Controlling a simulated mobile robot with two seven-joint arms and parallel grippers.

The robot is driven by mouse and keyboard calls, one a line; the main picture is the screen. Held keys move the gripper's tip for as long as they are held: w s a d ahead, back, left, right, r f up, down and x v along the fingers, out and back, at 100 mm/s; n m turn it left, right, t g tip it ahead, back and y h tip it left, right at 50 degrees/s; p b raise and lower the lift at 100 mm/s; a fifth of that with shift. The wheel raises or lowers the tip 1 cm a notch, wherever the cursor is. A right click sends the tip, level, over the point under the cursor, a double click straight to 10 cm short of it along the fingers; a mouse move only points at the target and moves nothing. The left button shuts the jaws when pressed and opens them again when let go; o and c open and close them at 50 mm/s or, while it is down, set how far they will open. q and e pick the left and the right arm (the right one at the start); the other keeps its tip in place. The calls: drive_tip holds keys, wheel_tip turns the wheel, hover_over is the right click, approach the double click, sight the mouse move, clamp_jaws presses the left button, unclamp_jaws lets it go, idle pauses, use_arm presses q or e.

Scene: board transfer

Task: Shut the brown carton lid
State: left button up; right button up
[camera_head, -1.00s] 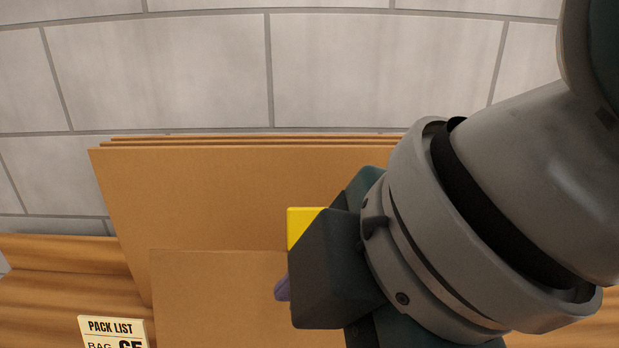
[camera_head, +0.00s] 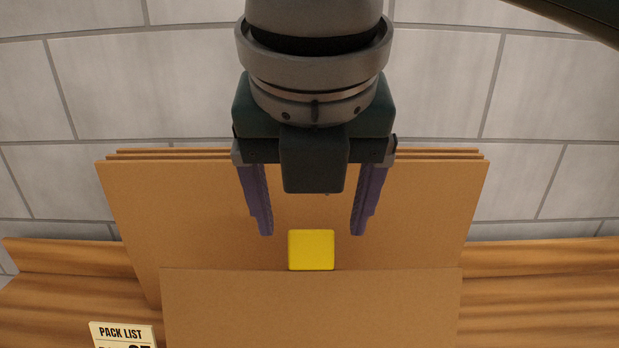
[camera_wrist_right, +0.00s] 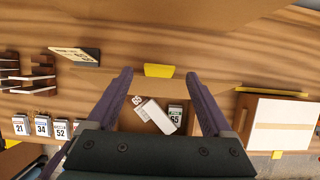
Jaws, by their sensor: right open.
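The brown carton lid (camera_head: 310,310) stands upright and open in the head view, with a yellow tab (camera_head: 311,250) at the middle of its top edge. In the right wrist view the lid's edge (camera_wrist_right: 105,72) and yellow tab (camera_wrist_right: 158,70) show beyond the open carton (camera_wrist_right: 128,118). A white packet (camera_wrist_right: 155,115) and a pack marked 65 (camera_wrist_right: 176,115) lie inside. My right gripper (camera_head: 312,234) is open and empty, its purple fingers above and to either side of the tab, apparently not touching it. My left gripper is not in view.
Several tall brown boards (camera_head: 210,200) stand behind the lid against the block wall (camera_head: 170,80). A pack list card (camera_head: 122,333) is at left. The wrist view shows numbered packs (camera_wrist_right: 42,126) and a dark rack (camera_wrist_right: 38,75) left, a white-topped box (camera_wrist_right: 280,122) right.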

sight(311, 235)
drive_tip(key=shift+x, duration=2.05)
clamp_jaws()
